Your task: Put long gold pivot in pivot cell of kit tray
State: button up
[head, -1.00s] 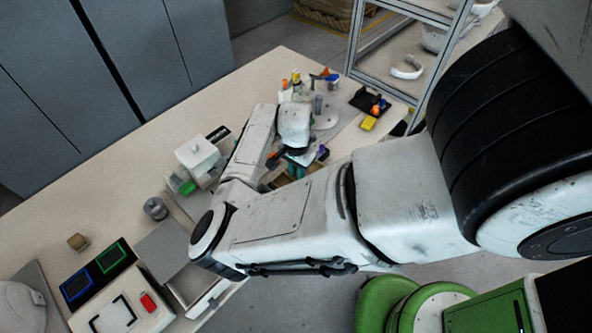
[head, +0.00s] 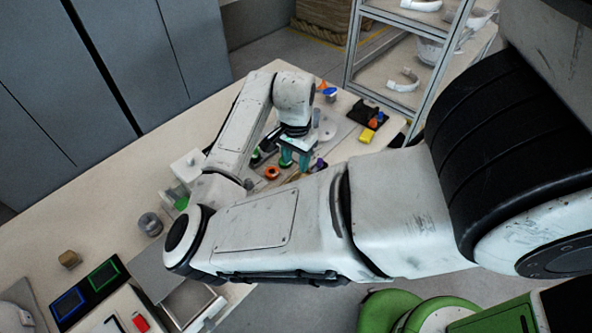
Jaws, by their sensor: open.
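My gripper (head: 295,159) points down over the work area at the middle of the table, its two teal fingers apart. A low tray-like area with small coloured parts lies around and below the fingers, partly hidden by my arm; I cannot tell its cells apart. An orange ring-shaped part (head: 272,172) lies just left of the fingers. A small gold-yellow piece (head: 293,177) shows just below the fingers, partly hidden by my forearm; I cannot tell whether it is the long gold pivot. Nothing is visibly held.
A black tray (head: 366,113) with coloured parts and a yellow block (head: 366,136) lie to the right. A white box-shaped fixture (head: 188,166) and a grey cylinder (head: 150,224) stand to the left. A metal shelf (head: 407,78) holds white shells beyond the table's right end.

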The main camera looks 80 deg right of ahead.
jog(key=w+d+r+n+h, duration=0.1)
jog(key=d+r+n+h, duration=0.4)
jog(key=d+r+n, duration=0.15)
jog(key=w+a+f+n+t, duration=0.1)
jog(key=w+a+f+n, duration=0.1)
jog(key=a+f+n, duration=0.45)
jog(key=w+a+f+n+t, duration=0.15)
jog(key=a+n, duration=0.25)
jog(key=a, duration=0.5)
jog(key=s+a+f+n+y, duration=0.2)
jog(key=a+f, duration=0.1)
jog(key=a, duration=0.5)
jog(key=s+a+f+n+g+y, duration=0.1)
jog(key=s+a+f+n+y, duration=0.1)
jog(key=a, duration=0.6)
jog(key=shift+s+f+n+y, duration=0.4)
jog(key=shift+s+f+n, duration=0.1)
jog(key=shift+s, duration=0.1)
jog(key=shift+s+g, duration=0.1)
jog(key=shift+g, duration=0.15)
